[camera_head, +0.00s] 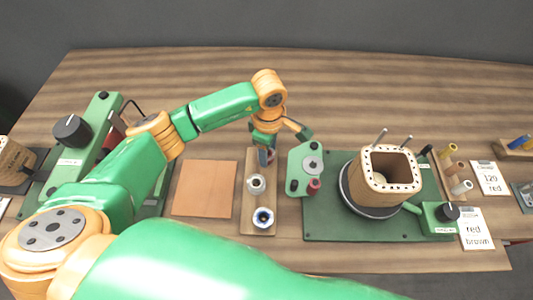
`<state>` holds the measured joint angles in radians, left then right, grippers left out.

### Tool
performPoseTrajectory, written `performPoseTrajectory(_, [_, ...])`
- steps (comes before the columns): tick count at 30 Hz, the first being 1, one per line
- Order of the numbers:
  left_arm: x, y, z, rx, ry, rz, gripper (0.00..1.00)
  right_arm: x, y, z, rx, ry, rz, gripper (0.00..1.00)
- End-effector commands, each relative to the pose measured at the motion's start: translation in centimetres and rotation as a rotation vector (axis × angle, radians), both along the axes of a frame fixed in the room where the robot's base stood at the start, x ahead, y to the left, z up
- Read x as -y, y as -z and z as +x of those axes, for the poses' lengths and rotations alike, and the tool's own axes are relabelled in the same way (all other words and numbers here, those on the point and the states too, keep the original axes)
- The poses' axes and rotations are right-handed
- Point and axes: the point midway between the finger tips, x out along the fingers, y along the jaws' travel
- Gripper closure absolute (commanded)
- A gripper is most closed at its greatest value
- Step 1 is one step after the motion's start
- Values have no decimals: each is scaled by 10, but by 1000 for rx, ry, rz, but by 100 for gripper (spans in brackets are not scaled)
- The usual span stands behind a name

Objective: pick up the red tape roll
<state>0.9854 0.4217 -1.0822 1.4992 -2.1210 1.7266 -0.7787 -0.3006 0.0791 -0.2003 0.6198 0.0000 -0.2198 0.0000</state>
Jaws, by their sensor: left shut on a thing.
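My left gripper (266,154) reaches in from the left and points down at the far end of a narrow wooden holder board (247,204). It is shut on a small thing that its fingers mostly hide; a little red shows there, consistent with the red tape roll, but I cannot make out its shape. My right gripper is not in view.
A green winding station (325,225) with a square wooden coil form (389,168) and a red spool (314,186) stands right of the board. A brown mat (205,188) lies to its left. Cards and several coloured pegs are at the right. The table's back is clear.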

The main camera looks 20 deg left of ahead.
Motion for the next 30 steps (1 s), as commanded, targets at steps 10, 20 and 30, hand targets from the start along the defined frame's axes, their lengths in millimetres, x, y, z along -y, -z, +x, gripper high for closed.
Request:
performPoseTrajectory(10, [0, -6, 1, 3, 0, 0, 100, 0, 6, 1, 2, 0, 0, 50])
performPoseTrajectory(20, [-9, -82, -41, 11, 4, 1, 100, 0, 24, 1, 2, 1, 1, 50])
performPoseTrajectory(30, [-24, -124, -125, 6, 1, 0, 100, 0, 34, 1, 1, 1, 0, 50])
